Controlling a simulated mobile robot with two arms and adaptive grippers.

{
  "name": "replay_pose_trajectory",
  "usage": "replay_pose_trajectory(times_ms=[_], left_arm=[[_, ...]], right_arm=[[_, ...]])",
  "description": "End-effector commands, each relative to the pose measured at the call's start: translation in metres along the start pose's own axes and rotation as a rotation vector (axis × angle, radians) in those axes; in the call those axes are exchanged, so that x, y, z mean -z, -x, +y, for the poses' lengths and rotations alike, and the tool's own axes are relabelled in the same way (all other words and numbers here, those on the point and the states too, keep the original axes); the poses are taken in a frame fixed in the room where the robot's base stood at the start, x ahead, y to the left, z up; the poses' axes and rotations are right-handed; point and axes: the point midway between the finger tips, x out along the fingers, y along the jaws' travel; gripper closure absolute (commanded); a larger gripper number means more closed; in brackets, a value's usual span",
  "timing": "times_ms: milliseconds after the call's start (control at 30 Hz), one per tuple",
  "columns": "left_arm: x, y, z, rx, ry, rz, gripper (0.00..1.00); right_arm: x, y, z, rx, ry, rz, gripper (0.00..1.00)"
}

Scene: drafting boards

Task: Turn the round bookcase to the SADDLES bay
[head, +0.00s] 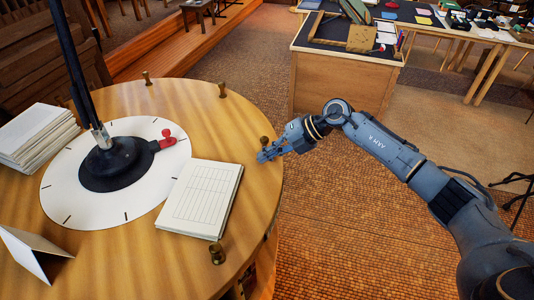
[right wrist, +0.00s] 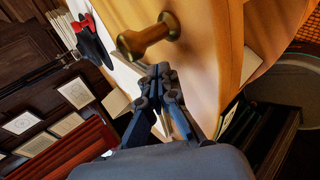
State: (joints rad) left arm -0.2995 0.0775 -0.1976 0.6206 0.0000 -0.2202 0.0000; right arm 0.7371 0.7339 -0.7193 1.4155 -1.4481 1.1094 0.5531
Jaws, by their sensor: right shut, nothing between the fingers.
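The round bookcase (head: 120,92) has a pale wooden top with short brass pegs standing around its rim, in the left half of the head view. My right gripper (head: 264,155) is shut and empty at the right rim, close by a brass peg (head: 264,140). In the right wrist view the shut fingertips (right wrist: 158,72) are just below a large brass peg (right wrist: 148,38); I cannot tell whether they touch it. Another peg (head: 217,253) stands at the front right. The bay labels, SADDLES included, are not readable. My left gripper is out of view.
On the top are a white dial (head: 80,213) with a black base and red clamp (head: 167,140), a ruled pad (head: 202,197), a paper stack (head: 38,138) and a folded card (head: 30,252). A wooden cabinet (head: 345,85) stands behind.

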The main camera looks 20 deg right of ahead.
Motion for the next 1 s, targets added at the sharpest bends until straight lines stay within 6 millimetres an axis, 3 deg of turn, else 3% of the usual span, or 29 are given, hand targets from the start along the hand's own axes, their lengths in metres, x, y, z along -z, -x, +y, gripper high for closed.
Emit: replay_pose_trajectory(times_ms=[500, 1000], left_arm=[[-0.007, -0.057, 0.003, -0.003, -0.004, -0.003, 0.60], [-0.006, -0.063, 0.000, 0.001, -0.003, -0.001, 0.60]], right_arm=[[-0.055, -0.005, 0.000, -0.003, 0.037, 0.037, 1.00], [-0.062, -0.004, 0.002, -0.001, 0.044, 0.053, 1.00]])
